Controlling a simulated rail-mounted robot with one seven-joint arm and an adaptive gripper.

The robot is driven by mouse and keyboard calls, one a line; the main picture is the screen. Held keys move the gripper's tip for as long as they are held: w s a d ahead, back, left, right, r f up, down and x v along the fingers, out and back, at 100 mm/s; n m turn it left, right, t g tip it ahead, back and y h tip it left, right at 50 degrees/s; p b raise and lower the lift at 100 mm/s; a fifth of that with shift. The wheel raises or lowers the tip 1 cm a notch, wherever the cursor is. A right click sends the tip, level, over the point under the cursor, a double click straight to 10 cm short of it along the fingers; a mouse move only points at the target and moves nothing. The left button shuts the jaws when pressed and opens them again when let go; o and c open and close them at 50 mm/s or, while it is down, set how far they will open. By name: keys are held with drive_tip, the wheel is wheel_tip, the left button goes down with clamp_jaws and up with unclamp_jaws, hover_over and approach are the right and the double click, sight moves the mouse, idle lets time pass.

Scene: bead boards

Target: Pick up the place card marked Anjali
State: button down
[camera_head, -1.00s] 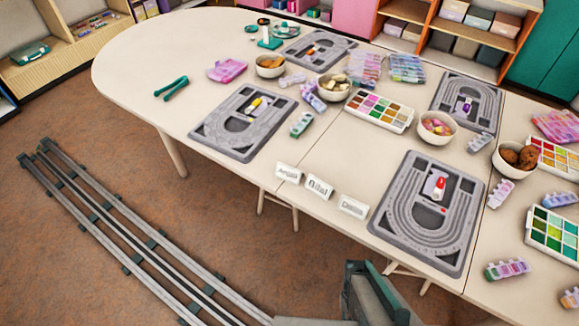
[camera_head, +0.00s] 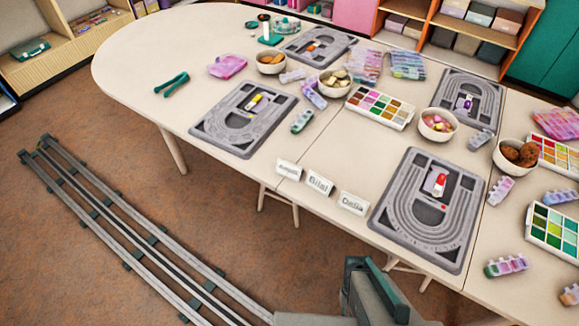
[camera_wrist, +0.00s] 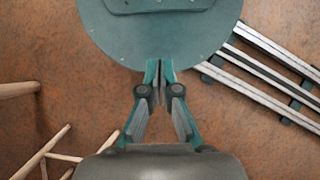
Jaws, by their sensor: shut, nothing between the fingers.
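Three white place cards stand in a row along the near edge of the table (camera_head: 150,70). The left card (camera_head: 288,170) has small blurred lettering that I cannot read for certain now. The middle card (camera_head: 319,183) reads Bilal. The right card (camera_head: 353,203) has a name starting with D or C, too blurred to be sure. My gripper (camera_wrist: 158,68) shows in the wrist view, with its fingertips together and nothing between them. It is over the brown floor, away from the cards, and no card shows in that view.
Grey bead boards lie left (camera_head: 210,135) and right (camera_head: 393,215) of the cards. Bowls, bead boxes and a green tool (camera_head: 171,84) lie farther back. Rails (camera_head: 130,235) run along the floor. Table legs (camera_wrist: 42,150) and rails (camera_wrist: 265,70) show in the wrist view.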

drive_tip(key=c, duration=1.9)
unclamp_jaws()
drive_tip(key=o, duration=1.9)
